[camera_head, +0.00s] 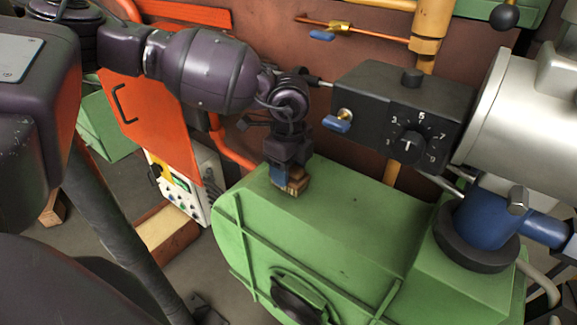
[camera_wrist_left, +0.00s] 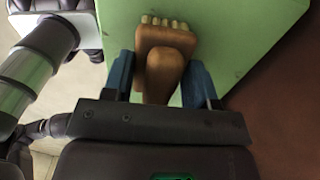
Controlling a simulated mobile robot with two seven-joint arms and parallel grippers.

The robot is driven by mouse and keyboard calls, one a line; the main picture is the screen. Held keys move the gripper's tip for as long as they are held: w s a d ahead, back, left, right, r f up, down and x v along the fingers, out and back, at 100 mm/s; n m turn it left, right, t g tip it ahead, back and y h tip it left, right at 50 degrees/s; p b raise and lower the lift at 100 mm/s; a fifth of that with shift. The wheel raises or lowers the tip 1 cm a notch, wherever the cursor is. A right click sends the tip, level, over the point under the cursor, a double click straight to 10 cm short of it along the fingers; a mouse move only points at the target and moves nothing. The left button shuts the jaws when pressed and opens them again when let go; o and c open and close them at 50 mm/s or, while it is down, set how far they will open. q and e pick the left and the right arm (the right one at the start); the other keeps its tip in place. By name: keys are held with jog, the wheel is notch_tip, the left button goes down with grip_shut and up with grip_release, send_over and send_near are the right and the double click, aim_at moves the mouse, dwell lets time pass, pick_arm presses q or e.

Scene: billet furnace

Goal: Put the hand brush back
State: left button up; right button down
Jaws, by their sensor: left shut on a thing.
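The hand brush (camera_head: 295,182) is brown with pale bristle tufts. My left gripper (camera_head: 284,177) is shut on it, at the top left of the green housing. In the left wrist view the brush (camera_wrist_left: 163,60) sits between the two blue fingers of my left gripper (camera_wrist_left: 163,82), its wooden handle toward the wrist and its bristles at the far end. The green surface lies right behind the brush; I cannot tell whether the brush touches it. My right gripper does not show.
The green housing (camera_head: 340,225) has a clear top around the brush. A black dial box (camera_head: 398,110) and a grey cylinder (camera_head: 525,110) on a blue fitting (camera_head: 487,222) stand to the right. An orange panel (camera_head: 150,110) and a control box (camera_head: 183,187) are at left.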

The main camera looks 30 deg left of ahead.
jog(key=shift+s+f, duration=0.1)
pick_arm(q)
jog(key=o, duration=0.9)
jog(key=shift+c, duration=0.2)
jog(key=shift+o, duration=0.2)
notch_tip(320, 180, up, 10)
jog(key=shift+r+b, duration=0.2)
jog(key=shift+b, duration=0.25)
jog(key=shift+r, duration=0.85)
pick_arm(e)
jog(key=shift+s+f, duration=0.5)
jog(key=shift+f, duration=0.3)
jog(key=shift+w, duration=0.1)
